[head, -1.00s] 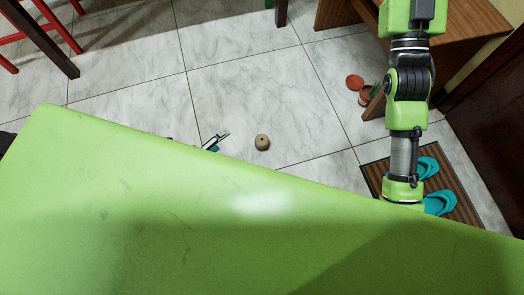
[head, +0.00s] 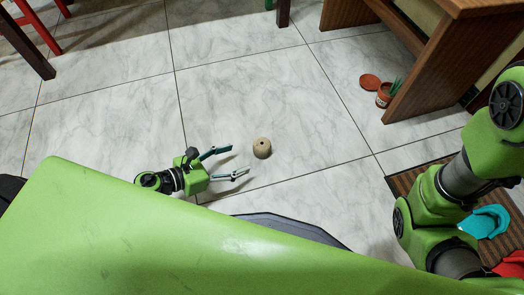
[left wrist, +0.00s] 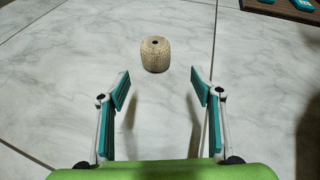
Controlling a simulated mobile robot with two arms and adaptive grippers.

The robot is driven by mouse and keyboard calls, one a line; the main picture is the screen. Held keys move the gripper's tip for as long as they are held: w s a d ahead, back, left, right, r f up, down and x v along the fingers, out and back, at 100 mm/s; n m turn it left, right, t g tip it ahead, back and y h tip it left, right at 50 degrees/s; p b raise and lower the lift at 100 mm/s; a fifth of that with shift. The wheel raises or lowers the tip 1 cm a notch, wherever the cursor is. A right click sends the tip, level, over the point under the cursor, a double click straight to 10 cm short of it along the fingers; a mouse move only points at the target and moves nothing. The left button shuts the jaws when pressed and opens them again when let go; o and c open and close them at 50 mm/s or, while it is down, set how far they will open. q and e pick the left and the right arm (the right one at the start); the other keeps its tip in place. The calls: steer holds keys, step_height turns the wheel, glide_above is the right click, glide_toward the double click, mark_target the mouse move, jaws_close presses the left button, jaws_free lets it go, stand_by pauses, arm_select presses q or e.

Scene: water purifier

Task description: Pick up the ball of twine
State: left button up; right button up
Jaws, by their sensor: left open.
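The ball of twine (head: 262,148) is a small beige barrel shape with a dark hole in its top. It stands on the tiled floor. My left gripper (head: 230,162) is open and empty, low over the floor, just left of the twine with its fingers pointing toward it. In the left wrist view the twine (left wrist: 155,54) lies ahead of the two spread fingertips (left wrist: 160,82), roughly centred between them and apart from both. My right arm shows at the right edge of the head view, but its gripper is not visible.
A wooden bench (head: 430,60) stands at the upper right, with a tipped terracotta pot (head: 384,95) and saucer (head: 370,81) beside it. Teal slippers (head: 485,222) lie on a brown striped mat (head: 407,180). Chair legs (head: 28,42) are at upper left. The floor around the twine is clear.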

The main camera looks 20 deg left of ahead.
mark_target(255, 150)
arm_select(q)
steer(key=b+x, duration=0.1)
steer(key=x, duration=0.5)
steer(key=shift+w+f+b, duration=0.15)
steer(key=shift+w+b, duration=0.1)
steer(key=shift+b, duration=0.05)
steer(key=b+x, duration=0.1)
steer(key=x, duration=0.1)
steer(key=b+x, duration=0.1)
steer(key=x, duration=0.1)
steer(key=shift+w+a+f+b, duration=0.25)
steer(key=shift+f+b, duration=0.05)
steer(key=shift+b, duration=0.05)
steer(key=shift+w+d+f, duration=0.1)
steer(key=shift+w+d, duration=0.2)
steer(key=shift+w, duration=0.1)
steer(key=c, duration=1.2)
